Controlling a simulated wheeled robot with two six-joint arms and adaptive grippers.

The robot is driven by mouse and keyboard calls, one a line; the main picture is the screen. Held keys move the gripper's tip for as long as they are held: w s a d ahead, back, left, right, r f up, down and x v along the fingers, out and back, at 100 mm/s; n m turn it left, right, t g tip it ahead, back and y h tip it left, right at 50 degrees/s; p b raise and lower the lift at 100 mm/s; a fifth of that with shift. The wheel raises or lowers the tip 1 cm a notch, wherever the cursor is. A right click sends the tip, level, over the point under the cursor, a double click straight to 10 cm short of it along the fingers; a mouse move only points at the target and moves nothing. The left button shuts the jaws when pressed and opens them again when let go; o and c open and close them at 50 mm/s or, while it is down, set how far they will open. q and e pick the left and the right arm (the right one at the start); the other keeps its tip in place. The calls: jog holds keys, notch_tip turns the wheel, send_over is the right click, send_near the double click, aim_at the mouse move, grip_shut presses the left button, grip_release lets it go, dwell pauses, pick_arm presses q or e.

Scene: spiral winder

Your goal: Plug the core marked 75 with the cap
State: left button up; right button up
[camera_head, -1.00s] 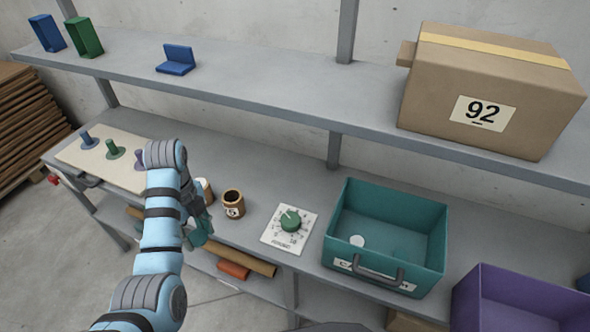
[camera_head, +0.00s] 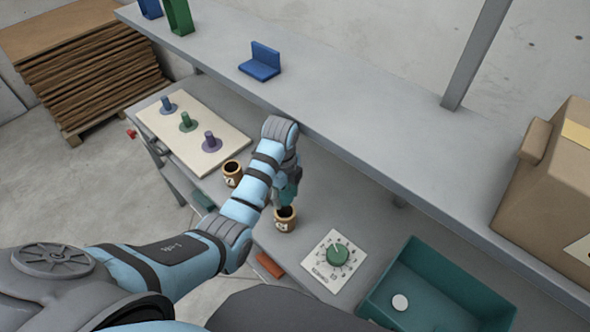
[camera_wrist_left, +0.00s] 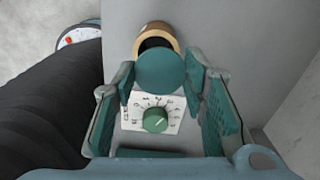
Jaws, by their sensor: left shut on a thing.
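My left gripper (camera_head: 287,194) is shut on a round teal cap (camera_wrist_left: 161,70), which shows flat between the fingers in the left wrist view. The gripper is just above and beside a brown core (camera_head: 284,222) with a dark open top. A core's open mouth (camera_wrist_left: 158,37) shows just beyond the cap in the left wrist view, partly covered by it. Another open brown core (camera_head: 232,172) stands to the left of my forearm. The labels on the cores are too small to read surely. My right gripper is not in view.
A dial plate (camera_head: 335,260) with a green knob lies right of the cores. A pegboard (camera_head: 222,140) lies at left. The upper shelf (camera_head: 350,110) edge runs close behind my wrist.

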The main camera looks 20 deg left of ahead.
aim_at(283, 199)
pick_arm(q)
jog(key=shift+s+a, duration=0.1)
jog(key=shift+s, duration=0.05)
jog(key=shift+s+f, duration=0.1)
jog(key=shift+s, duration=0.05)
jog(key=shift+s+d+f, duration=0.1)
jog(key=shift+d+f, duration=0.1)
jog(key=shift+f, duration=0.6)
jog(key=shift+w+f, duration=0.2)
jog(key=shift+f, duration=1.05)
jog(key=shift+s, duration=0.1)
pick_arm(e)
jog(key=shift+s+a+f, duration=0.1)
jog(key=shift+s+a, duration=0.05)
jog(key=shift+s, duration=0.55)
